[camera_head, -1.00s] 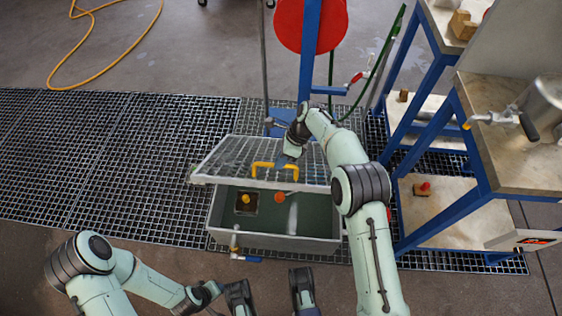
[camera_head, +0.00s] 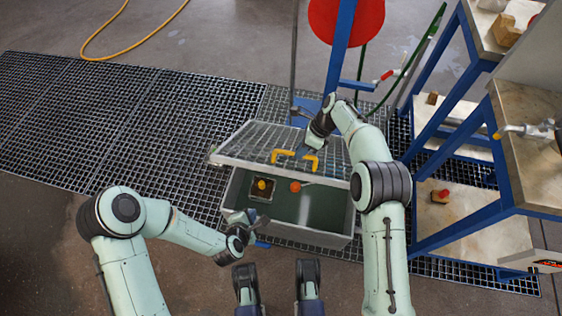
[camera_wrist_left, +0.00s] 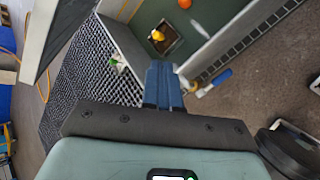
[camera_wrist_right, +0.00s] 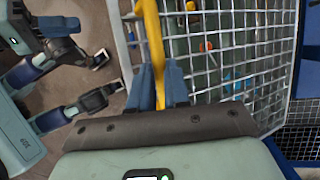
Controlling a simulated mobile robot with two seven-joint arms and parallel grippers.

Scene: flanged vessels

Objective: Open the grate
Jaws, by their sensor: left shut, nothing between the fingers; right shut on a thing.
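The wire-mesh grate (camera_head: 240,144) stands tilted over the grey tank (camera_head: 312,237), its near edge raised, so the tank's inside shows below it. My right gripper (camera_head: 308,148) is shut on the yellow handle (camera_head: 282,153) of the grate; the right wrist view shows the handle (camera_wrist_right: 151,38) between the fingers (camera_wrist_right: 160,86). My left gripper (camera_head: 245,219) is shut and empty by the tank's front left corner, below the grate's raised edge. In the left wrist view its fingers (camera_wrist_left: 162,85) are together, close to the tank wall.
Inside the tank are a yellow-topped item (camera_head: 262,185) and an orange ball-like item (camera_head: 295,187). A blue-framed bench (camera_head: 452,220) stands close on the right, and a blue post (camera_head: 340,50) with a red disc stands behind. Floor grating (camera_head: 110,120) lies clear at left.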

